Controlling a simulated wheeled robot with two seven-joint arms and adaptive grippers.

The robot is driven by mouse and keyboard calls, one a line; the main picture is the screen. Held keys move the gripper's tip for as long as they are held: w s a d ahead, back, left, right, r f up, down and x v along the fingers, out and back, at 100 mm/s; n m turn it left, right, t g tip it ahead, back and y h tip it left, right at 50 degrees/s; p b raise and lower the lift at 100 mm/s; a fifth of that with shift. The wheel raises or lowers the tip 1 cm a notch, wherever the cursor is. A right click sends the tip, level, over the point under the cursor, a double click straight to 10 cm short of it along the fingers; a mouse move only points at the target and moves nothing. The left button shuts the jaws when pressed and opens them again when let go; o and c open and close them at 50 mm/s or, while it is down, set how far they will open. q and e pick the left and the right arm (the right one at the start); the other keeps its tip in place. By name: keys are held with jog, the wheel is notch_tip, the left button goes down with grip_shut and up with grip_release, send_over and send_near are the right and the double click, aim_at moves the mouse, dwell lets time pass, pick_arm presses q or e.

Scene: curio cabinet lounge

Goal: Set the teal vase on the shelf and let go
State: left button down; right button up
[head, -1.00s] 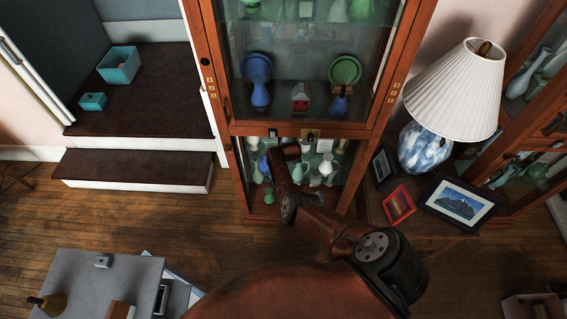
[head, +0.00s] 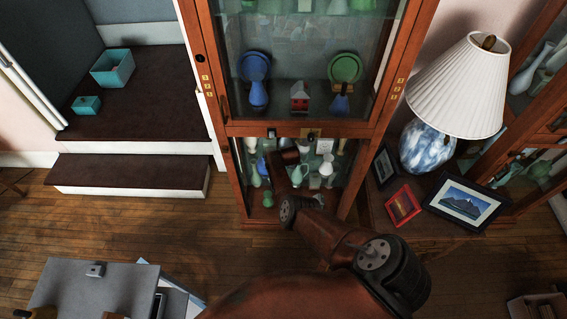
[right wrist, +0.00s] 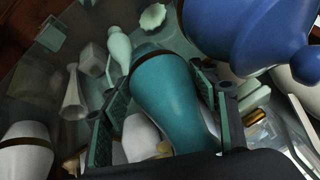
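The teal vase (right wrist: 168,95) lies between the two fingers of my right gripper (right wrist: 165,85) in the right wrist view. It has a dark band near its mouth and looks tilted in the picture. Both fingers appear to rest against its sides, and its lower end is hidden by the gripper body. In the head view my right arm reaches into the lower part of the tall wooden cabinet (head: 232,165), and the gripper and vase cannot be made out there. I cannot tell whether the vase touches the glass shelf (right wrist: 48,85). My left gripper is not in view.
A large blue vessel (right wrist: 250,35) stands close to the right finger. A pale green vase (right wrist: 119,48) and a white vase (right wrist: 74,95) stand to the left. A lamp (head: 459,85) and framed pictures (head: 464,201) are right of the cabinet in the head view.

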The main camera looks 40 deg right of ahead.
jog(key=o, duration=0.3)
jog(key=shift+o, duration=0.2)
jog(key=shift+s+r+p, duration=0.1)
jog(key=shift+r+p, duration=0.3)
jog(key=shift+r, duration=0.1)
pick_arm(q)
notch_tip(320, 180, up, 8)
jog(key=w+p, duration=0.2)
jog(key=p, duration=0.5)
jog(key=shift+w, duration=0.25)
pick_arm(e)
jog(key=v, duration=1.1)
jog(key=shift+r, duration=0.2)
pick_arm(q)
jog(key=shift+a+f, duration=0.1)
pick_arm(e)
jog(key=shift+s, duration=0.1)
